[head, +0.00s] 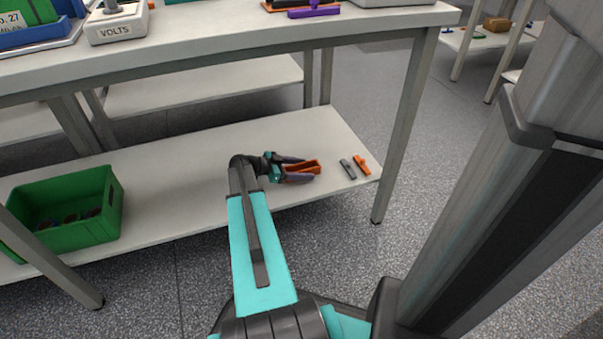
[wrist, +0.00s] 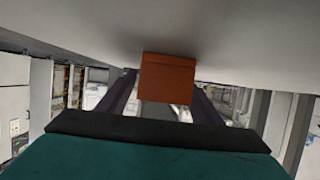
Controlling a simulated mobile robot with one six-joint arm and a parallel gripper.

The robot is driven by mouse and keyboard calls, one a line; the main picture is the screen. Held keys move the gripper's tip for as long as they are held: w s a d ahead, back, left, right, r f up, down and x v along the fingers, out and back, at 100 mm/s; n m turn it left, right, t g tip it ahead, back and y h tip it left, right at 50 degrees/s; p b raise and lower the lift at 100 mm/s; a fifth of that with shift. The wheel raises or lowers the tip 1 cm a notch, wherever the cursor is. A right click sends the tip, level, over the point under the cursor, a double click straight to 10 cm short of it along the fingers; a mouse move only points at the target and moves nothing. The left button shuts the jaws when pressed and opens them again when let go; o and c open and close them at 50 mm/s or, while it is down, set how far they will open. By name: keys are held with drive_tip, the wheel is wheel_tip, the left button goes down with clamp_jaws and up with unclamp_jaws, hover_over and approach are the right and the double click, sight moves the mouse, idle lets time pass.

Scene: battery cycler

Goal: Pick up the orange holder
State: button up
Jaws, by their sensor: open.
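The orange holder (head: 305,166) is a small box-like piece on the lower shelf, partly hidden by my gripper. My gripper (head: 299,170) reaches in from the left, low over the shelf, with its dark fingers open on either side of the holder. In the wrist view the holder (wrist: 167,78) shows as an orange block between the two fingers (wrist: 160,92). Gaps show between it and the fingers there; I cannot tell whether it touches either one further in.
On the lower shelf (head: 190,165), a grey piece (head: 348,169) and a small orange piece (head: 362,164) lie to the right of the holder. A green crate (head: 68,212) stands at the left. The upper worktop (head: 215,40) overhangs the shelf, and a table leg (head: 404,130) stands at the right.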

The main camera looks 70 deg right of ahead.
drive_tip(key=c, duration=1.2)
drive_tip(key=shift+r+p, duration=0.5)
drive_tip(key=shift+r, duration=0.3)
wheel_tip(320, 180, up, 2)
drive_tip(key=shift+r+p, duration=0.1)
drive_tip(key=shift+p, duration=0.5)
drive_tip(key=shift+s+a+r+p, duration=0.2)
drive_tip(key=shift+s+a+p, duration=0.4)
drive_tip(key=shift+s+a, duration=1.25)
drive_tip(key=shift+s+a+r+p, duration=0.2)
drive_tip(key=shift+s+a+p, duration=0.65)
drive_tip(key=shift+a, duration=1.75)
drive_tip(key=shift+s+a+r+p, duration=0.2)
drive_tip(key=shift+s+a+p, duration=0.1)
drive_tip(key=shift+s+a, duration=1.7)
drive_tip(key=shift+w+a, duration=0.2)
